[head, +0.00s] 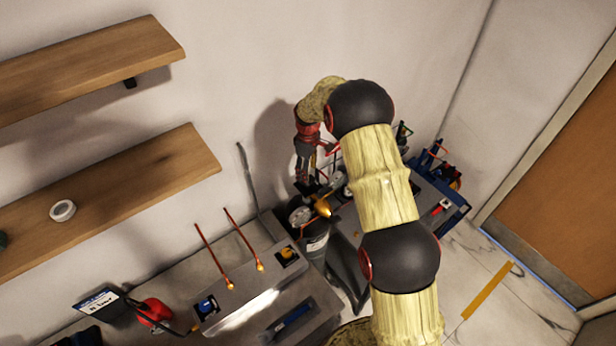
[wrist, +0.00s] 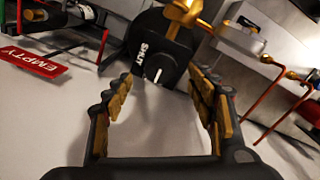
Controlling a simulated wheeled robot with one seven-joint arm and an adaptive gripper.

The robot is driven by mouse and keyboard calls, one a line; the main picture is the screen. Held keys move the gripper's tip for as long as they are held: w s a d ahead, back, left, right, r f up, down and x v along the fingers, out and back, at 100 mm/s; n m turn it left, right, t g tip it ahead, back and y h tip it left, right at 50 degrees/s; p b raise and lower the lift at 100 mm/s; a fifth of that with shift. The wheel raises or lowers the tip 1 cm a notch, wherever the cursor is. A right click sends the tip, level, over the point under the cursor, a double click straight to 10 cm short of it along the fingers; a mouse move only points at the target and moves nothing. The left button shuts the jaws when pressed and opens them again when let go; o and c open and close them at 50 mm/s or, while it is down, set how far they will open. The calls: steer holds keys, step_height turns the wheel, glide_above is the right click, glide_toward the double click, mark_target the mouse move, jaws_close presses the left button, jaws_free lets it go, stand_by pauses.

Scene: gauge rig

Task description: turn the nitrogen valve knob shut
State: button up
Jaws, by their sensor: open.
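A round black valve knob (wrist: 157,70) with white lettering "SHUT" and a white pointer mark shows in the wrist view, upper middle. The lettering is tilted, and the pointer is not lined up with it. A brass fitting (wrist: 184,14) stands just beyond the knob. My gripper (wrist: 160,86) is open and empty, its two padded fingers to the left and right of the knob in the picture; no contact shows. In the head view my gripper (head: 312,178) hangs above the brass fitting (head: 322,207) and the round gauges (head: 300,215). The knob cannot be made out there.
A red "EMPTY" tag (wrist: 35,58) lies at the left of the wrist view. Copper-coloured pipes (wrist: 270,100) run at the right. In the head view, a grey bench (head: 170,275) with fittings is at lower left, and a blue rack (head: 455,205) stands right of my arm.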

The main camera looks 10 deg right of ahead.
steer(key=shift+a+f+p, duration=0.1)
steer(key=shift+f+p, duration=0.35)
steer(key=shift+f, duration=1.75)
steer(key=c, duration=1.1)
steer(key=shift+c, duration=0.3)
